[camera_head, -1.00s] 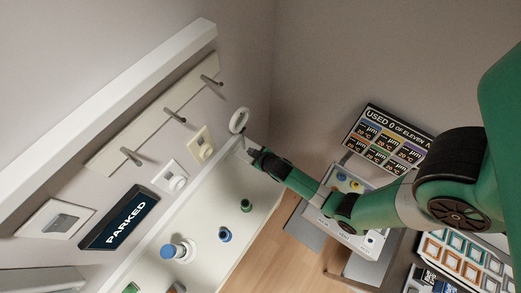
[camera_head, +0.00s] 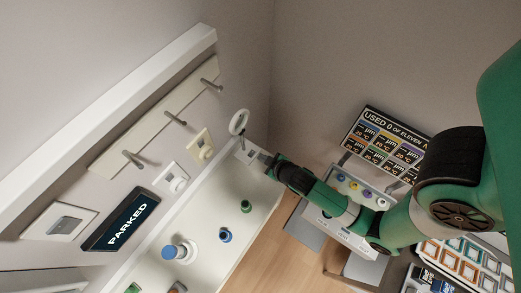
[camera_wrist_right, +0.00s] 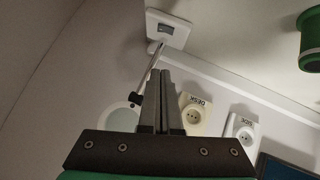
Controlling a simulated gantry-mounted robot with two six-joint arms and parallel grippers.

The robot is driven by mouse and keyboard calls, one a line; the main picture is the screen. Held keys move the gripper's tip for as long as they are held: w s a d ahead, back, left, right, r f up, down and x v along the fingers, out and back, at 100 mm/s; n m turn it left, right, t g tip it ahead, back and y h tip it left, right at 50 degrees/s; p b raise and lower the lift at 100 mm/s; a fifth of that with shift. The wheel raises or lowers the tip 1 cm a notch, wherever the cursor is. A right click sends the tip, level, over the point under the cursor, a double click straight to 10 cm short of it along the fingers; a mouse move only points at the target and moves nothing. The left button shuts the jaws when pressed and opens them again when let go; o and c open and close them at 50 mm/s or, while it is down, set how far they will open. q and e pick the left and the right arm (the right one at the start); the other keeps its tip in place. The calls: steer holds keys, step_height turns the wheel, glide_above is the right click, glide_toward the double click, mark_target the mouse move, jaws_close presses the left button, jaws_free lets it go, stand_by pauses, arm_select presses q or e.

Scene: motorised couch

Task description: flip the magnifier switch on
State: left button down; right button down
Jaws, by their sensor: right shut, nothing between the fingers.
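The magnifier (camera_head: 238,122) is a pale ring on a thin stem near the wall corner; its lens (camera_wrist_right: 125,115) also shows in the right wrist view. At the stem's foot is a small white plate (camera_head: 247,151) with a grey rocker switch (camera_wrist_right: 166,29). My right gripper (camera_head: 262,157) is shut and empty, just right of that plate in the head view. In the right wrist view its fingertips (camera_wrist_right: 163,72) point toward the plate, with the rocker beyond them. I cannot tell the rocker's state. My left gripper is out of view.
Another switch plate (camera_head: 60,222) is beside the PARKED display (camera_head: 120,219). Coloured knobs (camera_head: 225,235) stand on the white surface.

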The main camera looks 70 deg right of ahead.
mark_target(252, 152)
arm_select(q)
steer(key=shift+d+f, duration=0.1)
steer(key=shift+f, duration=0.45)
arm_select(e)
steer(key=shift+s+d, duration=0.15)
steer(key=shift+d, duration=0.05)
